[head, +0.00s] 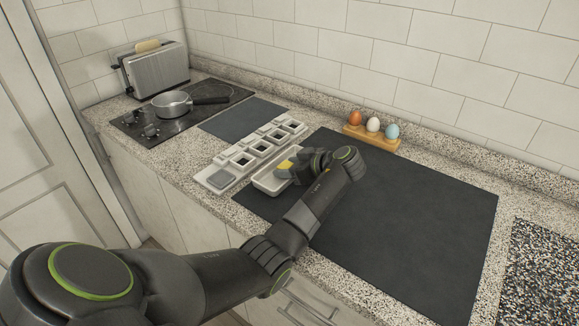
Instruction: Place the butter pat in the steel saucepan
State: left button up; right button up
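The steel saucepan (171,104) stands on the black hob at the back left, its dark handle pointing right. A yellow butter pat (285,165) shows in small part at the white dish (262,186) in the middle of the counter. My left gripper (286,172) is over the dish, right at the butter pat, and covers part of it. The fingers are too small and dark to tell whether they are open or shut on it. My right gripper is out of view.
A white compartment tray (213,179) lies just left of the dish. A toaster (155,69) with bread stands behind the hob (130,123). Coloured eggs sit in a wooden holder (378,139) by the wall. The dark mat (420,215) is clear on the right.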

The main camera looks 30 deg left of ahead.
pick_arm(q)
jog(key=shift+o, duration=0.7)
